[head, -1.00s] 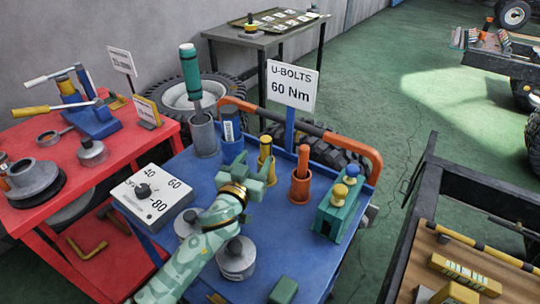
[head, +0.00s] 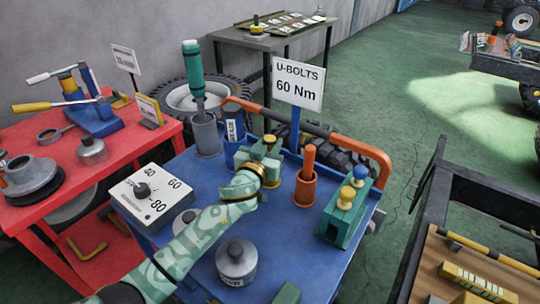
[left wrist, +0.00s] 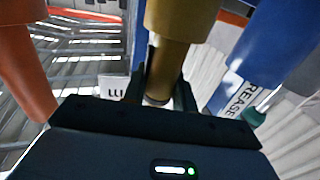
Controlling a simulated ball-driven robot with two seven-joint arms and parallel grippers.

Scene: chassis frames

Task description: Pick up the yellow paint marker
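The yellow paint marker (head: 270,139) stands upright in a yellow holder on the blue table (head: 290,235), partly hidden in the head view by my left gripper (head: 264,156). In the left wrist view my left gripper's dark fingers (left wrist: 167,85) lie on either side of the marker's narrow shaft (left wrist: 170,60). The wide yellow holder (left wrist: 182,15) shows at the top of that view. I cannot tell whether the fingers press on the marker or leave a small gap. My right gripper is not in view.
An orange marker in its holder (head: 303,190) stands close on the right, and a blue holder (head: 233,127) close on the left. A grey cup (head: 207,136) holds a green-handled tool. The U-bolts sign (head: 297,85) rises behind. A green block with knobs (head: 345,208) stands right.

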